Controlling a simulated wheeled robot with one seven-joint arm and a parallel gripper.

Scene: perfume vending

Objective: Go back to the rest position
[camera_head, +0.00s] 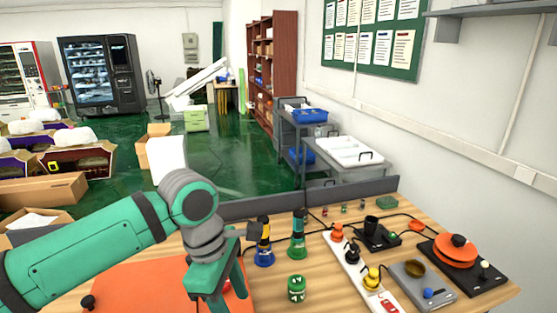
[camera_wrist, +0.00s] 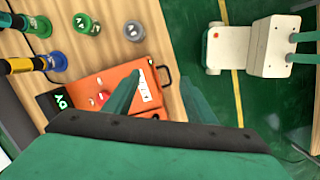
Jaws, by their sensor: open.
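My gripper (camera_head: 222,298) hangs at the near edge of the wooden table (camera_head: 330,300), beside the orange case (camera_head: 150,285). In the wrist view my gripper (camera_wrist: 178,85) has its two green fingers wide apart with nothing between them. The left finger overlaps the orange case (camera_wrist: 118,82) with its black handle; the right finger is over the green floor. The case's contact with the gripper cannot be told. My arm reaches in from the lower left in the head view.
A blue-based tool (camera_head: 264,245), a green-based tool (camera_head: 298,238) and a green cylinder (camera_head: 297,289) stand right of my gripper. Beyond them are a white power strip (camera_head: 358,272), an orange-topped device (camera_head: 455,250) and a scale (camera_head: 422,284). A grey barrier (camera_head: 270,204) lines the table's back.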

